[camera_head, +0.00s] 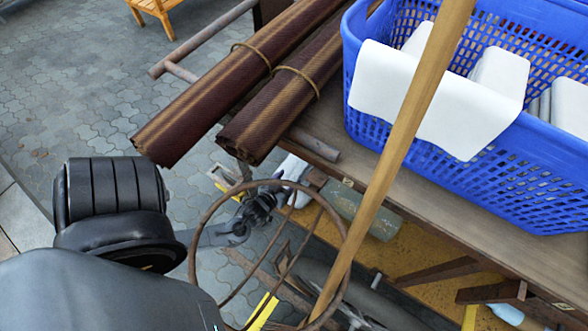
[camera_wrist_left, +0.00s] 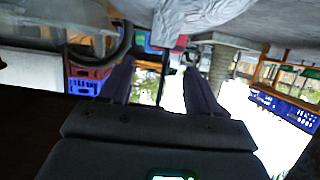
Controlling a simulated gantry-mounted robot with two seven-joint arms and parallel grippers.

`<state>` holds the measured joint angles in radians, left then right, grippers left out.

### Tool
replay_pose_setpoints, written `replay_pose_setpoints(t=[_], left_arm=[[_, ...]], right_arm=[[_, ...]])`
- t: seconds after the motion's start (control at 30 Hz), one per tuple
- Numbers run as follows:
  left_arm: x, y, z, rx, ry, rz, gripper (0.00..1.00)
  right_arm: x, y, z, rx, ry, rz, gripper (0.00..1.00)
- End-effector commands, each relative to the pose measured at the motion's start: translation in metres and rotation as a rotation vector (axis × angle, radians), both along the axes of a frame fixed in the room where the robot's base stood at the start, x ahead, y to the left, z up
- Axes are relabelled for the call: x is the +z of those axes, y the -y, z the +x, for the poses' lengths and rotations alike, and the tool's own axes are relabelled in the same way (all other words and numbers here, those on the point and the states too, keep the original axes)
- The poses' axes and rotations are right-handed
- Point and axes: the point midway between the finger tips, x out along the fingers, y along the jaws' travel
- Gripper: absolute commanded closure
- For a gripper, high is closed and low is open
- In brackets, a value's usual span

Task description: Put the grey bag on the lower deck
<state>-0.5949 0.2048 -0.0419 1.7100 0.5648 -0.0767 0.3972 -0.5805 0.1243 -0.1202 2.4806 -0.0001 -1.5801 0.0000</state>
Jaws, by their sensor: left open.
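My left gripper (camera_head: 272,192) reaches in from the left, below the cart's upper deck and partly behind a thin rusty wheel rim. A small pale grey-white thing (camera_head: 293,172) shows just beyond its fingers; it may be the grey bag, but most of it is hidden. In the left wrist view the two fingers (camera_wrist_left: 158,78) stand apart with nothing between them. A pale grey, wrinkled, bag-like surface (camera_wrist_left: 200,14) hangs at the top of that view, beyond the fingertips. The lower deck (camera_head: 425,258) is a yellow-brown board under the upper deck. My right gripper is in neither view.
The upper deck (camera_head: 330,168) carries two rolled brown mats (camera_head: 215,100) and a blue basket (camera_head: 480,185) with white cloth. A wooden pole (camera_head: 400,140) slants across the front. The rusty wheel (camera_head: 345,245) stands close to my arm. A green-grey cylinder (camera_head: 362,212) is below the upper deck.

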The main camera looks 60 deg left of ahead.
Motion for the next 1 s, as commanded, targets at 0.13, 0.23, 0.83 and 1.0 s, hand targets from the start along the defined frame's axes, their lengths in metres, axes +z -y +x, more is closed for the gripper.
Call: replay_pose_setpoints(t=[0.13, 0.23, 0.83, 1.0], left_arm=[[0.012, 0.011, -0.019, 0.001, 0.0, -0.002, 0.38], [0.015, 0.016, -0.027, 0.001, -0.001, -0.001, 0.38], [0.016, 0.021, -0.035, 0.001, 0.001, 0.001, 0.38], [0.016, 0.021, -0.035, 0.001, 0.0, 0.0, 0.38]], right_arm=[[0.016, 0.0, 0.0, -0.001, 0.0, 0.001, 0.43], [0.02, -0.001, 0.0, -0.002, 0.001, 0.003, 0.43], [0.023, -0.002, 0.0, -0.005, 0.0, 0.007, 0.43], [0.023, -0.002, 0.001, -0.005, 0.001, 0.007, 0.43]])
